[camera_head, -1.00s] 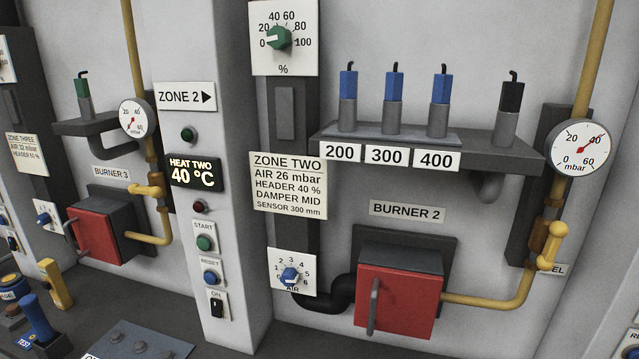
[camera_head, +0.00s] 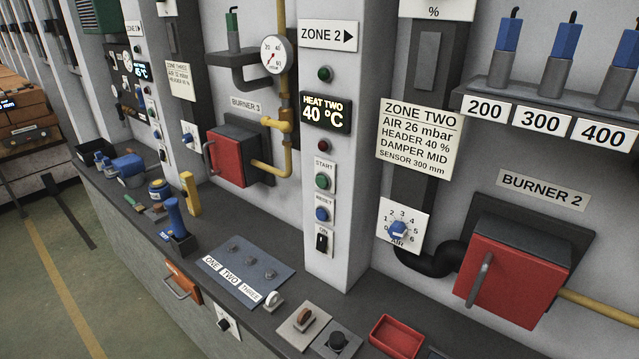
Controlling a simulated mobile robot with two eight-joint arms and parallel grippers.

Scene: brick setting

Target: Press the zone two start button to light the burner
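The zone two start button (camera_head: 322,181) is a green round button on a white START plate, on the pale zone 2 column at the middle of the head view. The blue reset button (camera_head: 322,214) and a black ON switch (camera_head: 321,241) sit below it. Above it are a dark red lamp (camera_head: 323,146), a HEAT TWO display (camera_head: 326,112) reading 40 °C, and a dark green lamp (camera_head: 324,74). Burner 2 (camera_head: 516,272) is a red box with a grey handle at the right, its front closed. Neither gripper shows.
A dark bench runs below the column, with a blue-grey ONE TWO THREE panel (camera_head: 246,268), a red tray (camera_head: 397,338), a blue-handled lever (camera_head: 175,219) and a yellow handle (camera_head: 190,194). The green floor (camera_head: 90,285) is open at left.

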